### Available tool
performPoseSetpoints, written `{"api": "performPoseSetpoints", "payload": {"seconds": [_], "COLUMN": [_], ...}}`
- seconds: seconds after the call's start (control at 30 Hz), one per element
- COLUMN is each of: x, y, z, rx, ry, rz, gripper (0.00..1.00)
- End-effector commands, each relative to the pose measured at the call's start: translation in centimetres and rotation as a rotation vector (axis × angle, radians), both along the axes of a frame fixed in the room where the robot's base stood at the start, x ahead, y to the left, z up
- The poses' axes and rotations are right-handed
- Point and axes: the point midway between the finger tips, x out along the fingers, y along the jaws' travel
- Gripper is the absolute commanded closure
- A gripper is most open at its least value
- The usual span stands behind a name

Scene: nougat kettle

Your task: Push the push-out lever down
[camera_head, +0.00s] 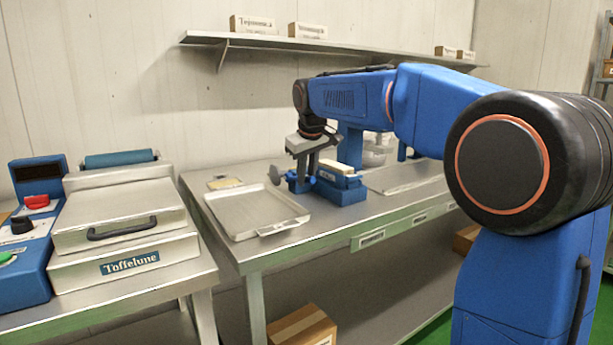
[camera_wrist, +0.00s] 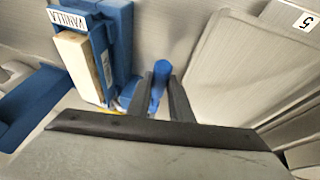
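A blue press-like device (camera_head: 338,184) stands on the middle table, with a cream bar on top. In the wrist view the cream bar (camera_wrist: 80,62) lies in the blue holder beside a "VANILLA" label. A blue upright handle (camera_wrist: 159,85), which looks like the push-out lever, stands to the right of the holder. My gripper (camera_head: 306,166) points down at the left side of the device. In the wrist view the dark fingers of my gripper (camera_wrist: 162,96) sit on either side of the handle and appear to touch it. The handle's lower end is hidden.
A metal tray (camera_head: 257,211) lies left of the device; it also shows in the wrist view (camera_wrist: 250,70). A "Toffelune" machine (camera_head: 120,232) stands on the left table. A shelf (camera_head: 340,49) with small boxes hangs on the wall. A cardboard box (camera_head: 302,328) is below.

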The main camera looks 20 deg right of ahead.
Motion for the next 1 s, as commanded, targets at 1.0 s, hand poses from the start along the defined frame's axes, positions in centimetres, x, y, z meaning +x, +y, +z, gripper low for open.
{"api": "performPoseSetpoints", "payload": {"seconds": [1.0], "x": [-0.5], "y": [-0.1], "z": [-1.9], "rx": [0.048], "ry": [-0.144], "rz": [0.0], "gripper": [0.62]}}
